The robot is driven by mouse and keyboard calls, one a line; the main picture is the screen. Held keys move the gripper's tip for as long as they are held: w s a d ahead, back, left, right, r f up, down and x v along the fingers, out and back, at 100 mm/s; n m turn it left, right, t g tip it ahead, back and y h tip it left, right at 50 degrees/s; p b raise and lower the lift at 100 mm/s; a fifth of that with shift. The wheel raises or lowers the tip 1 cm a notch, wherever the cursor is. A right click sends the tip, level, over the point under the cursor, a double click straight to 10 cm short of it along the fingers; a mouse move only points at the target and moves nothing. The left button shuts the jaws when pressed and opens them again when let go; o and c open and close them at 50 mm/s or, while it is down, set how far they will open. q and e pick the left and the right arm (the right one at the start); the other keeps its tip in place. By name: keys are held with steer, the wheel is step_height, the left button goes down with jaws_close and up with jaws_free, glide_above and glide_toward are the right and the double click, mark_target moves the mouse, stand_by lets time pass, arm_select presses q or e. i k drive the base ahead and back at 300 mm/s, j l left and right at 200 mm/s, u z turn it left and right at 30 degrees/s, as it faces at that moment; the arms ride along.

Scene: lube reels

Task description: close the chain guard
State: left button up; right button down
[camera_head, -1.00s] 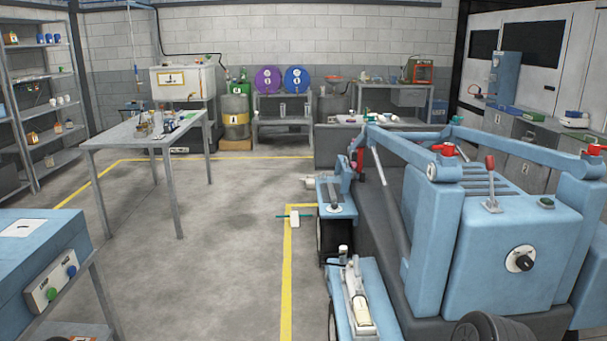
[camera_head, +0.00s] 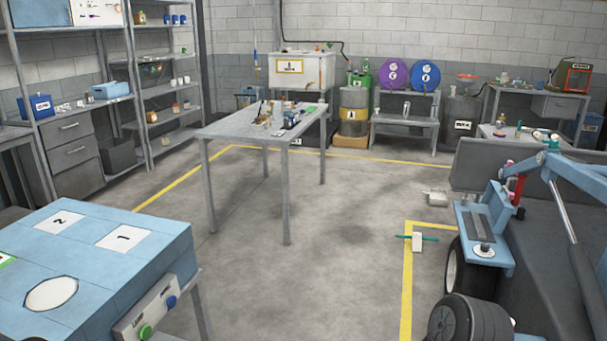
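I cannot pick out a chain guard for certain in this view. A blue and dark grey wheeled machine (camera_head: 535,237) stands at the right, cut off by the picture edge. A blue ledge (camera_head: 482,231) with a small grey fitting sticks out from its near side, above a wheel. A red part (camera_head: 517,188) and a blue frame bar (camera_head: 585,178) rise above it. Neither of my grippers is in view.
A blue bench (camera_head: 150,245) with numbered plates and buttons fills the lower left. A grey table (camera_head: 222,128) with small items stands mid-floor. Shelves (camera_head: 172,90) line the left. A small white object (camera_head: 417,242) lies on the yellow line. Floor between table and machine is mostly open.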

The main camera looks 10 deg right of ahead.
mark_target(502, 210)
steer(key=i+z, duration=0.3)
steer(key=i, duration=0.45)
steer(key=i+j+z, duration=0.15)
steer(key=i+z, duration=0.15)
steer(key=i, duration=0.45)
steer(key=i+l+z, duration=0.1)
steer(key=i+z, duration=0.25)
steer(key=i, duration=0.55)
steer(key=i+j+z, duration=0.15)
steer(key=i+z, duration=0.25)
steer(key=i, duration=0.5)
steer(key=i+l+u, duration=0.15)
steer(key=i+l, duration=0.15)
steer(key=i, duration=0.15)
steer(key=i+l+u, duration=0.2)
steer(key=i+l, duration=0.15)
steer(key=i, duration=0.15)
